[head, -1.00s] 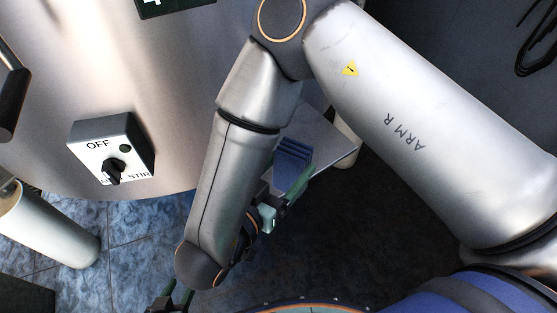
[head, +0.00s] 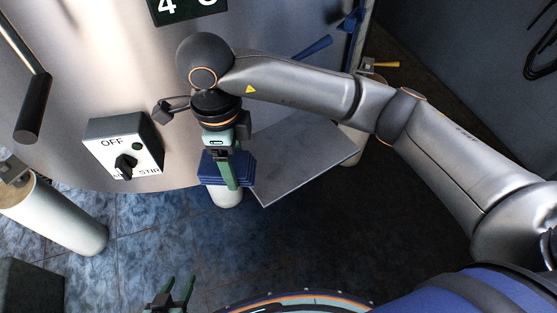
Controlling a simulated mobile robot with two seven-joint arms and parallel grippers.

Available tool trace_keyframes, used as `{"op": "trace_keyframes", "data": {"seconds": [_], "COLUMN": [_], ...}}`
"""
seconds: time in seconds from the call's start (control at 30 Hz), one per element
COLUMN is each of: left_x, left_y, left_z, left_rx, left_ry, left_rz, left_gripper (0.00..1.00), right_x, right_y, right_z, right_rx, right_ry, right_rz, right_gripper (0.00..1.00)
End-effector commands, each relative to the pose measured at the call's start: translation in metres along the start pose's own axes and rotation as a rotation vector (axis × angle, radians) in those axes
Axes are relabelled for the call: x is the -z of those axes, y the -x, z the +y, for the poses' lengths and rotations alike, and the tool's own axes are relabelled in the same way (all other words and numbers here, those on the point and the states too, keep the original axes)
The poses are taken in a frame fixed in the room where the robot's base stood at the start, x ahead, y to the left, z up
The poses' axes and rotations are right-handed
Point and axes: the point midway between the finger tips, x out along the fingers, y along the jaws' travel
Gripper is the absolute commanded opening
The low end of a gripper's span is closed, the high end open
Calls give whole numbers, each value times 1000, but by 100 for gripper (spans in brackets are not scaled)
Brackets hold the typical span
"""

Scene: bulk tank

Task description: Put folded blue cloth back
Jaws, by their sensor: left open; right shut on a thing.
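The folded blue cloth (head: 210,167) is a small stack of layers in front of the steel tank (head: 60,110). My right gripper (head: 229,176) points down and is shut on the cloth, one green finger showing across its near face. The cloth is beside the left edge of the grey metal shelf (head: 305,155) in the picture; its height relative to the shelf is hard to tell. My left gripper (head: 176,292) is open and empty at the bottom edge, well apart from the cloth.
A switch box marked OFF and STIR (head: 125,148) and a dark handle (head: 33,105) project from the tank at left. A pale tank leg (head: 65,218) stands on the blue tiled floor (head: 140,240). The shelf's visible top is bare. Blue-handled tools (head: 313,47) are behind my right arm.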

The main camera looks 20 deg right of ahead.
Motion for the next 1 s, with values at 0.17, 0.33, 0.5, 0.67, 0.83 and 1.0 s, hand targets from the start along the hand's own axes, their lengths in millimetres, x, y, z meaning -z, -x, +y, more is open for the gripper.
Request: {"op": "trace_keyframes", "data": {"seconds": [0.17, 0.33, 0.5, 0.67, 0.83, 1.0], "left_x": [4, 9, 9, 8, 8, 9], "left_y": [3, 6, 8, 8, 8, 10], "left_z": [0, -1, -2, -2, -2, -2], "left_rx": [1, 4, 7, 7, 7, 7], "left_ry": [1, 2, 3, 4, 4, 4], "left_rz": [4, 15, 16, 13, 10, 8], "left_gripper": [50, 50, 50, 50, 50, 50], "right_x": [20, 45, 64, 73, 76, 81], "right_y": [-14, -33, -63, -85, -93, -111], "right_z": [-26, -60, -85, -99, -105, -110], "right_rx": [-1, -1, -2, 0, 1, -3], "right_ry": [-18, -15, -10, -9, -7, -6], "right_rz": [-2, -2, -2, -3, -4, -3], "right_gripper": [29, 29, 29, 29, 29, 29]}}
